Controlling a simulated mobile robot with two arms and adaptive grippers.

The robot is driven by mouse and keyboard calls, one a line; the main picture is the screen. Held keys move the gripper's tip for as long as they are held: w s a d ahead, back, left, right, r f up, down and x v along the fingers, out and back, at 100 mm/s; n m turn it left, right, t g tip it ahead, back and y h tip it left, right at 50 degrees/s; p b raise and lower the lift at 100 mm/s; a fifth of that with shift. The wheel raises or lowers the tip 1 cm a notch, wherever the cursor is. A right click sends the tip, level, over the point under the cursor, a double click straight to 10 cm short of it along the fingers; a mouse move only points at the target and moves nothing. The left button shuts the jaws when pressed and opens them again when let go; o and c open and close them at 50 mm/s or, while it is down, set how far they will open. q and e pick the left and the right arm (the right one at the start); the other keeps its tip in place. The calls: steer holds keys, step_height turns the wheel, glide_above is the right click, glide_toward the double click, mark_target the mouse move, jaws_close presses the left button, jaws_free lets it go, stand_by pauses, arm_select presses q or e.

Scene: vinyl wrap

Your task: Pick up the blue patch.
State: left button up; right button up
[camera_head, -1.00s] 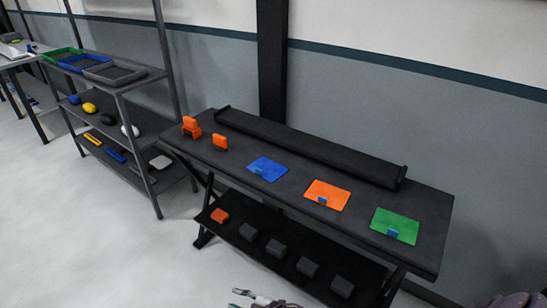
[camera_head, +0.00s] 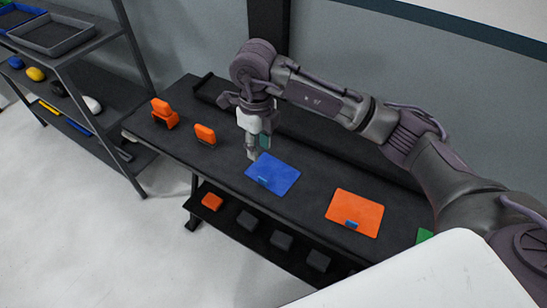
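The blue patch (camera_head: 275,175) lies flat on the dark table, in the middle of the head view, left of the orange patch. My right gripper (camera_head: 253,156) points down at the blue patch's upper-left corner, very close to it. I cannot tell whether it touches the patch. Its fingers are small and seen from the side, so I cannot tell whether they are open or shut. My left gripper is not in view.
The orange patch (camera_head: 354,213) and partly hidden green patch (camera_head: 424,235) lie to the right. Two orange tools (camera_head: 164,113) (camera_head: 205,135) stand at the table's left. Dark blocks (camera_head: 281,241) sit on the lower shelf. A rack (camera_head: 90,62) stands at left.

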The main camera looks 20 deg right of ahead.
glide_toward(262, 179)
steer(key=f, duration=0.2)
steer(key=f+p, duration=0.1)
steer(key=shift+s+a+f, duration=0.1)
steer(key=shift+s+a, duration=0.1)
steer(key=shift+s, duration=0.05)
steer(key=shift+w+f, duration=0.1)
steer(key=shift+f, duration=0.5)
steer(key=shift+d+f+p, duration=0.1)
steer(key=shift+f+p, duration=0.2)
steer(key=shift+p, duration=0.1)
step_height(262, 179, down, 4)
steer(key=shift+w+d+r+p, duration=0.15)
steer(key=shift+p, duration=0.4)
steer(key=shift+f, duration=0.4)
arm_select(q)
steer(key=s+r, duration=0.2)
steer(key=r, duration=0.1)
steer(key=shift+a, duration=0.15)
arm_select(e)
jaws_close()
